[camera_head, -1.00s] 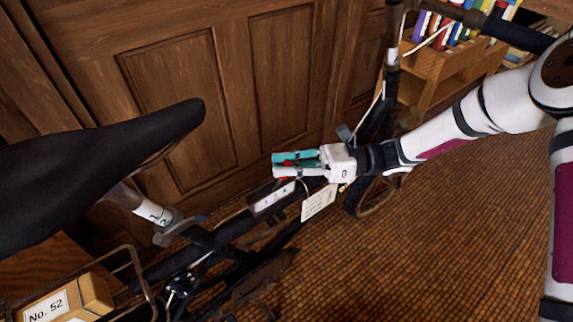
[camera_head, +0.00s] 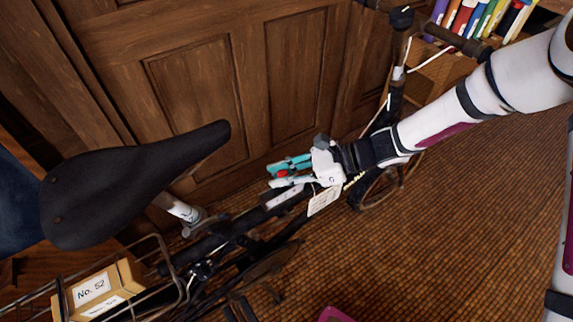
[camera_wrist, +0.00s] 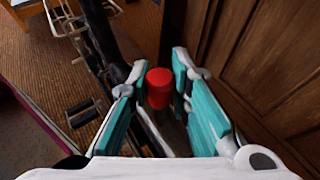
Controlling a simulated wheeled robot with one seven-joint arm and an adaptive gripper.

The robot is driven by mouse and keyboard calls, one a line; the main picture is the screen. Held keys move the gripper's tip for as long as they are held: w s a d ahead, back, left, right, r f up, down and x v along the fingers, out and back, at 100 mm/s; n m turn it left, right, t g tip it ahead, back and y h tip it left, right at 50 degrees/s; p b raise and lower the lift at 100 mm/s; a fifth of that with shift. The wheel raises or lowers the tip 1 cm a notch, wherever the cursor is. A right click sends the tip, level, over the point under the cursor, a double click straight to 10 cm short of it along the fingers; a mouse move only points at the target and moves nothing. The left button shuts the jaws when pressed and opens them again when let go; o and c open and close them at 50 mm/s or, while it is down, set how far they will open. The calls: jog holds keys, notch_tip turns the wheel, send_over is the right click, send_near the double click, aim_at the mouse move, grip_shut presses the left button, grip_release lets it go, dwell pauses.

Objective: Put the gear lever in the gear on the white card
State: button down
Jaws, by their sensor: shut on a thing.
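The gear lever shows as a red knob (camera_head: 282,173) between the teal fingers of my gripper (camera_head: 276,176), over the bicycle's dark top tube. In the wrist view the red knob (camera_wrist: 158,88) sits between the two fingers of my gripper (camera_wrist: 155,72), shut on it. Below the fingers is a pale marked plate (camera_head: 286,198) on the tube, its marks too small to read now. The white card (camera_head: 324,200) hangs as a tag just under my gripper's white body; its writing is too small to read. The lever's shaft is mostly hidden.
A black saddle (camera_head: 130,190) rises at the left. A rear rack holds a box labelled No. 52 (camera_head: 97,290). Handlebars (camera_head: 400,18) and a bookshelf stand at upper right. A panelled wooden wall (camera_head: 190,90) is close behind the bicycle. The tiled floor (camera_head: 430,240) at right is open.

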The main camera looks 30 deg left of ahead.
jog(key=shift+s, duration=0.1)
jog(key=c, duration=1.4)
grip_release()
jog(key=shift+c, duration=0.2)
jog(key=v, duration=1.2)
jog(key=shift+r, duration=0.15)
